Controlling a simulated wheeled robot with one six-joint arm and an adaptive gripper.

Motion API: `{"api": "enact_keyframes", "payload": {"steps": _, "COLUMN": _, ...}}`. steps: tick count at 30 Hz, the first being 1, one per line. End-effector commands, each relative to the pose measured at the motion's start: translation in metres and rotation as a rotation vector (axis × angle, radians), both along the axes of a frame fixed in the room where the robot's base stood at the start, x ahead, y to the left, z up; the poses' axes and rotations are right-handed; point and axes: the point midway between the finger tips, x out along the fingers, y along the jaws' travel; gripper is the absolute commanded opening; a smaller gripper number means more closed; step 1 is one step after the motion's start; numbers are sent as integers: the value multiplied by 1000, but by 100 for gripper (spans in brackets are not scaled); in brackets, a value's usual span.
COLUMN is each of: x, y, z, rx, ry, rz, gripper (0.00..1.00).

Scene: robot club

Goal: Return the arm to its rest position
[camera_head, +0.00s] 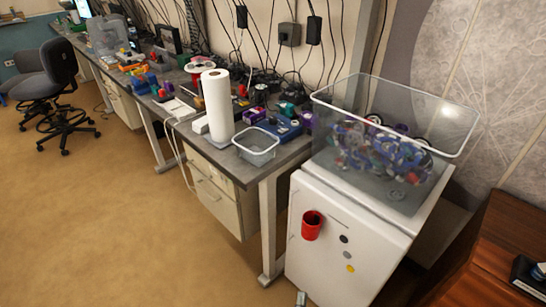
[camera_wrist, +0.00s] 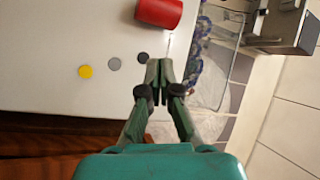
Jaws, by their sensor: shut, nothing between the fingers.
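My gripper (camera_wrist: 159,76) shows in the wrist view with its two dark green fingers together at the tips and nothing between them. It points toward the white fridge (camera_wrist: 60,40), close to the grey and dark round magnets on its door. I cannot tell whether the fingertips touch the door. In the head view I cannot make out my arm or gripper clearly.
The fridge (camera_head: 325,260) has a red cup (camera_head: 312,225) on its door. A clear bin (camera_head: 460,148) of mixed parts sits on top. Left is a cluttered workbench (camera_head: 290,152) with a paper roll (camera_head: 217,105); right, a wooden cabinet (camera_head: 505,235). The floor (camera_head: 110,230) is open at left.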

Motion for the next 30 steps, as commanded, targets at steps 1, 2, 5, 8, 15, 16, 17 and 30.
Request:
{"api": "enact_keyframes", "payload": {"steps": 1, "x": -17, "y": -14, "z": 2, "rx": -42, "ry": 8, "rz": 11, "gripper": 0}}
{"api": "enact_keyframes", "payload": {"steps": 2, "x": -26, "y": -20, "z": 5, "rx": -68, "ry": 11, "rz": 19, "gripper": 0}}
{"api": "enact_keyframes", "payload": {"steps": 5, "x": -56, "y": -37, "z": 14, "rx": -154, "ry": 25, "rz": 48, "gripper": 0}}
{"api": "enact_keyframes", "payload": {"steps": 8, "x": -86, "y": -51, "z": 24, "rx": -240, "ry": 46, "rz": 74, "gripper": 0}}
{"api": "enact_keyframes", "payload": {"steps": 15, "x": -160, "y": -75, "z": 56, "rx": -455, "ry": 115, "rz": 130, "gripper": 0}}
{"api": "enact_keyframes", "payload": {"steps": 16, "x": -169, "y": -78, "z": 61, "rx": -483, "ry": 125, "rz": 136, "gripper": 0}}
{"api": "enact_keyframes", "payload": {"steps": 17, "x": -178, "y": -79, "z": 66, "rx": -509, "ry": 135, "rz": 142, "gripper": 0}}
{"api": "enact_keyframes", "payload": {"steps": 30, "x": -293, "y": -94, "z": 148, "rx": -900, "ry": 351, "rz": 215, "gripper": 0}}
